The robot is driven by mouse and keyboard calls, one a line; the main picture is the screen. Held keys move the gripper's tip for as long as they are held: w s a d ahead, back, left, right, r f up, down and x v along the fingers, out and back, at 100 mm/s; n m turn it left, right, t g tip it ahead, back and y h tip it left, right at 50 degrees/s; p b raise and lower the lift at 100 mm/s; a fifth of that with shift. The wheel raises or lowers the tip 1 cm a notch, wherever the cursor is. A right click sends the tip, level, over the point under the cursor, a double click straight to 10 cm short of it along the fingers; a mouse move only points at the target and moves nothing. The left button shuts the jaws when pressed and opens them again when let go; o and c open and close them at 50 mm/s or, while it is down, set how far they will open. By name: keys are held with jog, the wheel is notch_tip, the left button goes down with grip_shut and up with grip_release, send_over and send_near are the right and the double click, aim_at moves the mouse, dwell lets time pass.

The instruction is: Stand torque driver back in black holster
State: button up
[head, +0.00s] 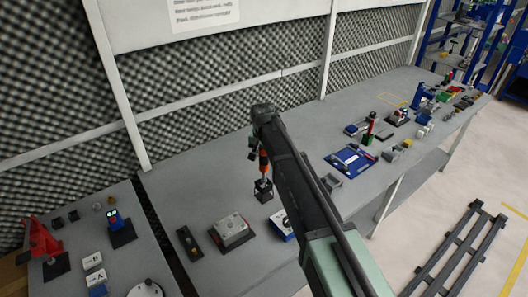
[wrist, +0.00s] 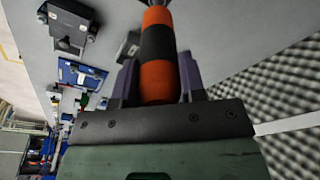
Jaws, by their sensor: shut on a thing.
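The torque driver (head: 263,162) has an orange and black handle. It hangs about upright at my gripper (head: 253,147), with its tip down at the black holster (head: 263,190) on the bench. From this angle I cannot tell whether the tip is inside the holster or just above it. The holster cannot be made out for certain there.
A grey box with a knob (head: 232,231) and a narrow black box (head: 189,243) stand left of the holster. A blue tray (head: 349,159) lies to the right beyond my arm. A foam wall (head: 200,110) rises behind the bench. Bare bench shows behind the holster.

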aim_at(264, 168)
jog(key=shift+f+b, duration=4.25)
jog(key=shift+f, duration=0.05)
jog(key=o, duration=1.1)
jog(key=shift+c, duration=0.2)
jog(key=shift+r, duration=0.15)
jog(key=r+p, duration=0.3)
jog(key=s+r+p, duration=0.1)
jog(key=r+p, duration=0.7)
jog(key=shift+s, duration=0.35)
jog(key=shift+f, duration=0.2)
